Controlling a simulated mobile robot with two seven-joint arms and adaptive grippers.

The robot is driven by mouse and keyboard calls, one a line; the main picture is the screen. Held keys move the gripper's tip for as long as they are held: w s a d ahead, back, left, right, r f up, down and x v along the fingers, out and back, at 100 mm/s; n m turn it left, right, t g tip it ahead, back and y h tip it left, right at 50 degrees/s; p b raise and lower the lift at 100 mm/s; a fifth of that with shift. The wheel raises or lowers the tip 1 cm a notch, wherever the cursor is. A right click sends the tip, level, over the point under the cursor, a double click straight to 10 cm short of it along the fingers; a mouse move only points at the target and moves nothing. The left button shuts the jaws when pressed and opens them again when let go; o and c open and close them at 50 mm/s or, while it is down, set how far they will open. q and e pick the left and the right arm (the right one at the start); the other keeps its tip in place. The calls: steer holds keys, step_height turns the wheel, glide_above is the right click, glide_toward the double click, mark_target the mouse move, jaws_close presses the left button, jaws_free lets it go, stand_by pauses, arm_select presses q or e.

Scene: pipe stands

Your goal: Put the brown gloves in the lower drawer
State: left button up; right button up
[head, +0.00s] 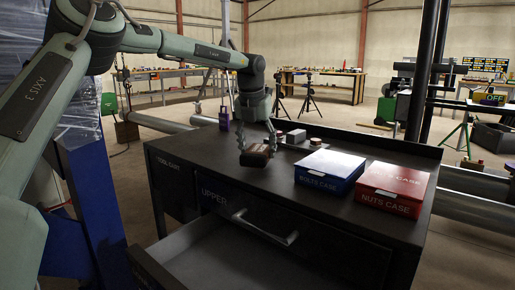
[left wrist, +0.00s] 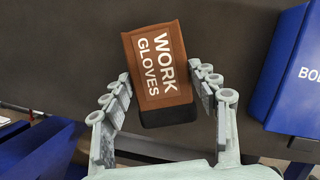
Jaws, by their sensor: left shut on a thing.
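The brown gloves (head: 254,157) are a block-like pack in my left gripper (head: 257,149), over the front part of the dark tool cart top. In the left wrist view, the pack (left wrist: 158,62) reads "WORK GLOVES" and sits tilted between the two fingers. My left gripper is shut on it. Whether the pack touches the top is hard to tell. The lower drawer (head: 215,255) is pulled open below the closed upper drawer (head: 225,203), and its visible inside looks empty. Its front part is cut off by the picture edge. My right gripper is not in view.
A blue bolts case (head: 331,166) and a red nuts case (head: 394,185) stand on the cart's right side. A grey box (head: 296,136) and small items stand behind. The upper drawer's handle (head: 265,229) juts out above the open drawer. A dark post (head: 424,70) rises behind the cart.

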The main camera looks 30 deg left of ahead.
arm_select(q)
steer(key=shift+f+b, duration=0.5)
steer(key=shift+f, duration=0.15)
steer(key=o, duration=0.9)
steer(key=shift+o, duration=0.4)
steer(key=o, duration=0.5)
steer(key=shift+r, duration=0.1)
steer(key=shift+v, duration=3.7)
steer(key=shift+s, duration=0.1)
